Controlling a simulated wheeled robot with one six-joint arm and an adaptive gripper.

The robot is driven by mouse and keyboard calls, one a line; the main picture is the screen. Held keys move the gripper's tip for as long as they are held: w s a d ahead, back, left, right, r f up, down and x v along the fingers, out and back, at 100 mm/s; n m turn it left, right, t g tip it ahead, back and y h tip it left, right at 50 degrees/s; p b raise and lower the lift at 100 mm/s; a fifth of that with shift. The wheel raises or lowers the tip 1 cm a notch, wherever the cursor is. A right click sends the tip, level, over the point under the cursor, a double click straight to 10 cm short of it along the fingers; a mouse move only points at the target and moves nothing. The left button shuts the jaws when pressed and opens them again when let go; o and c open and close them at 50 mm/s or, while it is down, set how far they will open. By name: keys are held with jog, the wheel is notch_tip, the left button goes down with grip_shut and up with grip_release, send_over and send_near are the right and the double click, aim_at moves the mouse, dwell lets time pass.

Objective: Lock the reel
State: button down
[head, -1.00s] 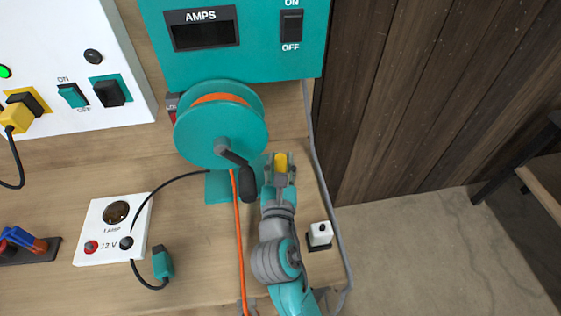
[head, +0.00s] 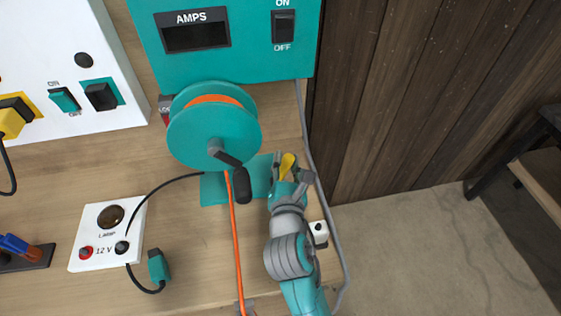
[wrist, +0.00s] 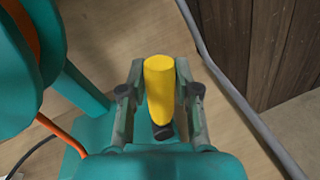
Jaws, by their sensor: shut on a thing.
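The teal reel (head: 213,135), wound with orange cable (head: 233,240), stands on the bench below the amps panel. Its crank has a black grip (head: 242,185) pointing down at the front right. My gripper (head: 291,169) is shut on this handle. In the wrist view the yellow handle (wrist: 160,88) is between the two fingers, with a dark piece at its lower end. The reel's rim shows at the left there. What the handle joins to is hidden.
A red tag (head: 166,108), its lettering partly hidden, is behind the reel's left side. A grey conduit (head: 325,200) runs close on my gripper's right. A white block (head: 319,232) sits beside my arm. A lamp socket plate (head: 105,235) and a teal plug (head: 159,266) are at the left.

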jog(key=shift+w+d+f+m, duration=0.15)
jog(key=shift+d+f+m, duration=0.1)
jog(key=shift+d+m, duration=0.45)
jog(key=shift+a, duration=0.15)
jog(key=c, duration=0.8)
grip_release()
jog(key=s+d+r, duration=0.1)
jog(key=s, duration=1.1)
jog(key=shift+d, duration=0.15)
